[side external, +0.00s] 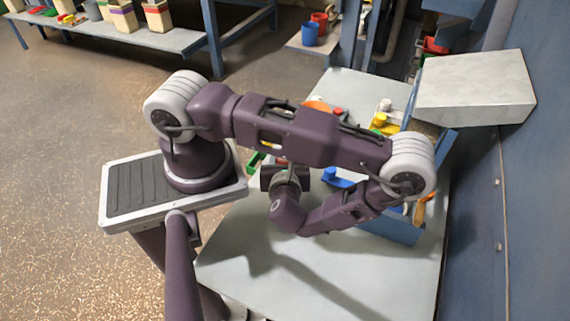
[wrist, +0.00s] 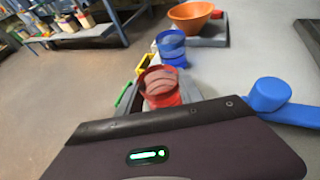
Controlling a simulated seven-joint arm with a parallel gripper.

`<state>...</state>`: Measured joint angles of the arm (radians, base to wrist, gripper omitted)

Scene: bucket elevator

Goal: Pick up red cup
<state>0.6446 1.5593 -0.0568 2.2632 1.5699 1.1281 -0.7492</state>
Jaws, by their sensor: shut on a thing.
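The red cup (wrist: 160,88) shows in the wrist view just beyond the dark edge of my gripper, with its open top towards the camera. Its lower part is hidden by the gripper body. In the side view only a small red patch of it (side external: 282,161) shows, below my arm. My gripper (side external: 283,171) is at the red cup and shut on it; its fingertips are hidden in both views. I cannot tell whether the cup is clear of the surface under it.
A blue cup (wrist: 171,50) stands just behind the red cup, with an orange bowl (wrist: 190,14) beyond. A blue rounded part (wrist: 268,95) lies to the right. Green (side external: 255,161) and yellow bins are close by. The table's front (side external: 300,275) is clear.

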